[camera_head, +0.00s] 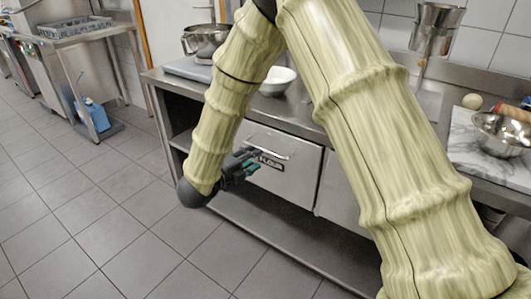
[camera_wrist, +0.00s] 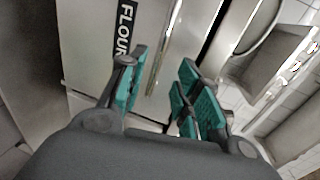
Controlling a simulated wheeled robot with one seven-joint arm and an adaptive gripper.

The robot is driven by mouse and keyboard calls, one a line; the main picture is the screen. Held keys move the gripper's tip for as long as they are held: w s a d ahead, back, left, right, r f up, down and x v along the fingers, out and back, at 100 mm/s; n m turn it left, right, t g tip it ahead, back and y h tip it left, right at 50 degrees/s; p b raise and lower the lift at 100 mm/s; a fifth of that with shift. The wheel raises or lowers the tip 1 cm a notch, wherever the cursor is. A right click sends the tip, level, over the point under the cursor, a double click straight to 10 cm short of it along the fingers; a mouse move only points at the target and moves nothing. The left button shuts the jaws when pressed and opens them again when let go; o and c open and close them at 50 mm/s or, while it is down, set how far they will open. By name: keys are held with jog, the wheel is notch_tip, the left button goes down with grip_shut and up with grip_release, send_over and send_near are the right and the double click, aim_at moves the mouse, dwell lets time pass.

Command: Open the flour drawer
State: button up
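The flour drawer (camera_head: 300,165) is a steel front under the counter, marked with a black FLOUR label (camera_head: 270,163). It looks closed, level with the panel to its right. Its bar handle (camera_head: 278,153) is partly behind my gripper (camera_head: 243,163), which is at the drawer's left part. In the wrist view, the green-padded fingers of my gripper (camera_wrist: 164,80) are open. The bar handle (camera_wrist: 166,45) runs through the gap between the fingertips as seen there, and the label (camera_wrist: 124,28) is beside the left finger. I cannot tell whether the fingers touch the bar.
The counter above holds a white bowl (camera_head: 277,82), a scale with a steel pot (camera_head: 205,40), and a metal bowl (camera_head: 501,133) on a marble board (camera_head: 468,146). A low shelf (camera_head: 262,215) runs under the drawer.

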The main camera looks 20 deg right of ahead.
aim_at(265, 151)
jog(key=x, duration=0.8)
jog(key=shift+d, duration=0.1)
grip_shut()
